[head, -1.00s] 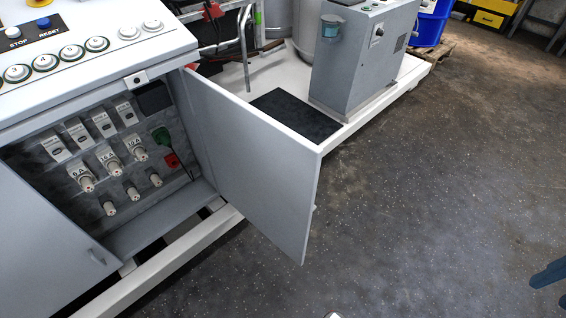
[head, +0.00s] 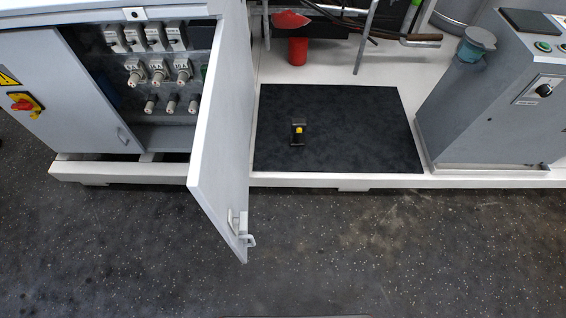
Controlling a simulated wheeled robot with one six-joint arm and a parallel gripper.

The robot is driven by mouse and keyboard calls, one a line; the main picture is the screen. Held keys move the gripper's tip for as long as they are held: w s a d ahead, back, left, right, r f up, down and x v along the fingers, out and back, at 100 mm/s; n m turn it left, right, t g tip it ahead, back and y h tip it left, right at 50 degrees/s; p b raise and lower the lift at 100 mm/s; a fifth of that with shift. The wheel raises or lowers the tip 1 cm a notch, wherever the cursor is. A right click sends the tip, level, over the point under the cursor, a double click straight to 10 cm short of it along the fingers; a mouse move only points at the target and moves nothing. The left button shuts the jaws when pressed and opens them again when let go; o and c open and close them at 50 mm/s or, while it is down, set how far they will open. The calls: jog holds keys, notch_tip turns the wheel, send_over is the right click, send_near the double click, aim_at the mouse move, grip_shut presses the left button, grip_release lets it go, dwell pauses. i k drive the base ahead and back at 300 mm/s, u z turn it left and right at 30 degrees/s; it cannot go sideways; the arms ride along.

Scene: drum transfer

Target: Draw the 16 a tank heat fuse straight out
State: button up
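An open grey cabinet (head: 62,62) stands at the upper left, with its door (head: 225,115) swung out toward me. Inside is an upper row of pale fuses: a left one (head: 135,79), a middle one (head: 158,76) and a right one (head: 182,74). Their amp labels are too small to read now; in the earlier frame the middle label looks like 16 A. Below them is a row of smaller pale plugs (head: 171,105). All of them sit in the panel. My gripper is not in view.
The open door juts out over the dark speckled floor (head: 340,245), which is clear in front. A black mat (head: 350,125) on the white platform (head: 300,180) holds a small black-and-yellow item (head: 298,133). A grey console (head: 490,100) stands at the right.

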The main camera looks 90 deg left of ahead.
aim_at(158, 78)
jog(key=i, duration=0.65)
jog(key=u, duration=4.35)
jog(key=k, duration=1.05)
jog(key=u, duration=1.35)
jog(key=i, duration=1.75)
jog(key=z, duration=0.75)
jog(key=i, duration=0.75)
jog(key=z, duration=0.9)
